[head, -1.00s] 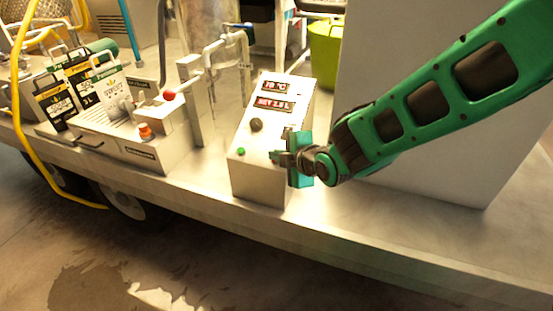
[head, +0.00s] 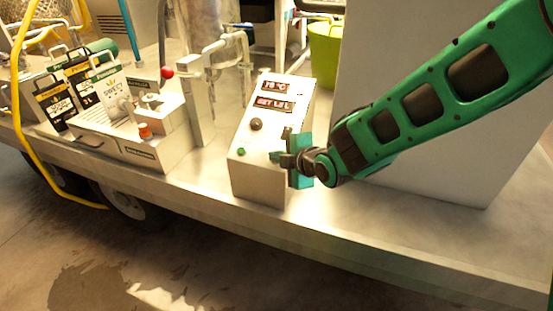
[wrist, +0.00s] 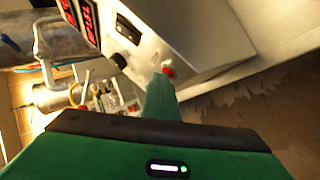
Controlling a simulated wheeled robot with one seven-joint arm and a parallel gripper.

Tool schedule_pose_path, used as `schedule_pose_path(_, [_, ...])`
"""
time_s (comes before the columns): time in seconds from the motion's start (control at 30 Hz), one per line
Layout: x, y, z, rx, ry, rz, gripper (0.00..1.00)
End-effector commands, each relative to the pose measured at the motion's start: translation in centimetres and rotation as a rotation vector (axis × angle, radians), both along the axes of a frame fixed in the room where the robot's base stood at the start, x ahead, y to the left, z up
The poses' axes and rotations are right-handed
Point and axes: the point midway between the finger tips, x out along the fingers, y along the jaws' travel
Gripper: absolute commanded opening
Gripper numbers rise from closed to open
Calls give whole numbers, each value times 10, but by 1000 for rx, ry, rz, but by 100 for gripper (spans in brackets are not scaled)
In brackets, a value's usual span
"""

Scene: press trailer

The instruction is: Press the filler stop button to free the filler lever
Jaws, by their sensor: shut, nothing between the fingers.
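A grey control box (head: 262,180) with a sloped face stands on the trailer deck. It has two red displays, a black knob (head: 256,124) and a green button (head: 241,151). A red button (wrist: 168,71) shows on its face in the wrist view, right at my fingertip; in the head view my gripper hides it. My gripper (head: 277,157) is shut and empty, its tip at the box's lower right face. I cannot tell whether it touches the button. A lever with a red ball (head: 167,72) stands raised at the filler unit (head: 150,150), left of the box.
An orange-red button (head: 145,130) sits on the filler unit's front. Printed bags (head: 108,88) stand beside it. Pipes rise behind the control box. A large pale panel (head: 410,90) stands behind my arm.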

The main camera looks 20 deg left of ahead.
Motion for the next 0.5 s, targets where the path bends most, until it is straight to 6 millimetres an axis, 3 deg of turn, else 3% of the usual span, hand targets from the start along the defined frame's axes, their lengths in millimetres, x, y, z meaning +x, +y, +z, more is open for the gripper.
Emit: schedule_pose_path(0.5, [-3, 0, 7, 0, -1, 0, 0])
